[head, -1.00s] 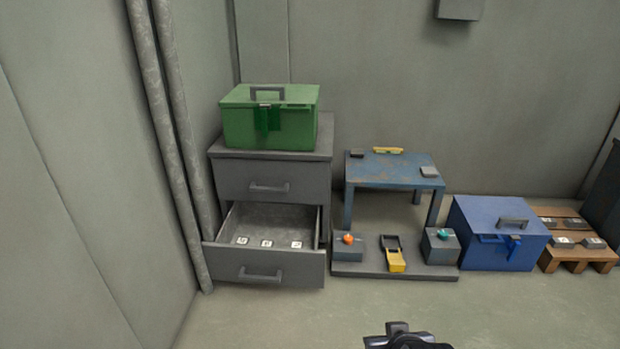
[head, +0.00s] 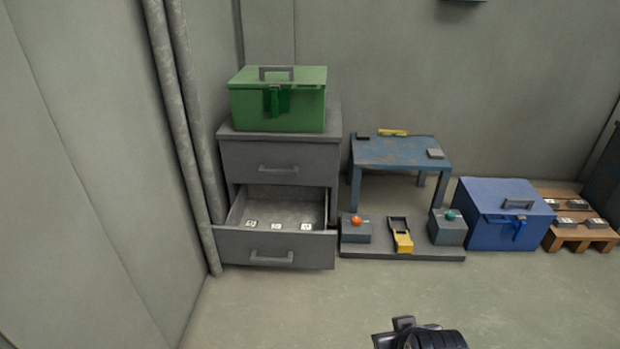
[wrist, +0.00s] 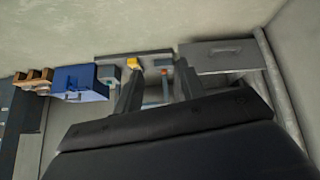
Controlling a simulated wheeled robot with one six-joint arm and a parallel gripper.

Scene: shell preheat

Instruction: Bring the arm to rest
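My gripper (wrist: 158,80) shows in the wrist view, with its two dark fingers standing apart and only background seen between them. It is open and holds nothing that I can see. In the head view only a dark part of my arm (head: 422,337) shows at the bottom edge, above the floor and in front of the furniture. The gripper's fingers cannot be made out there. The wrist view is upside down, with the floor at the top.
A grey drawer cabinet (head: 279,163) has its lower drawer (head: 275,250) pulled out, with small labelled blocks inside. A green box (head: 278,105) stands on it. A blue table (head: 400,155), a low switch platform (head: 400,254), a blue box (head: 505,225) and a pallet (head: 565,238) stand right. Floor in front is clear.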

